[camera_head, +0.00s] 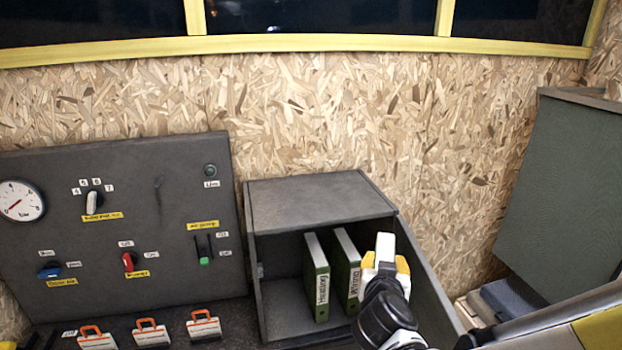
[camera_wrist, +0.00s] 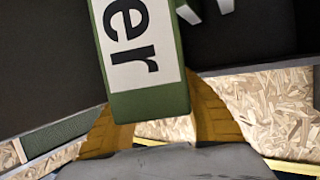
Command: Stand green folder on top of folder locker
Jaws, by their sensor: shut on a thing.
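The dark grey folder locker (camera_head: 318,200) stands against the chipboard wall, with its front open and a flat, bare top. Two green folders stand upright inside, a left one (camera_head: 317,280) and a right one (camera_head: 347,270), with white spine labels. My gripper (camera_head: 385,262) is at the right part of the locker's opening and covers what is behind it. In the wrist view its orange fingers (camera_wrist: 160,100) are shut on a green folder (camera_wrist: 150,104) whose white label ends in "er". The head view does not clearly show this held folder.
A control panel (camera_head: 130,230) with a gauge and switches stands left of the locker, with several orange-handled tags (camera_head: 150,333) below it. A green-grey cabinet (camera_head: 565,190) is at the right. Yellow-framed windows (camera_head: 320,43) run above.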

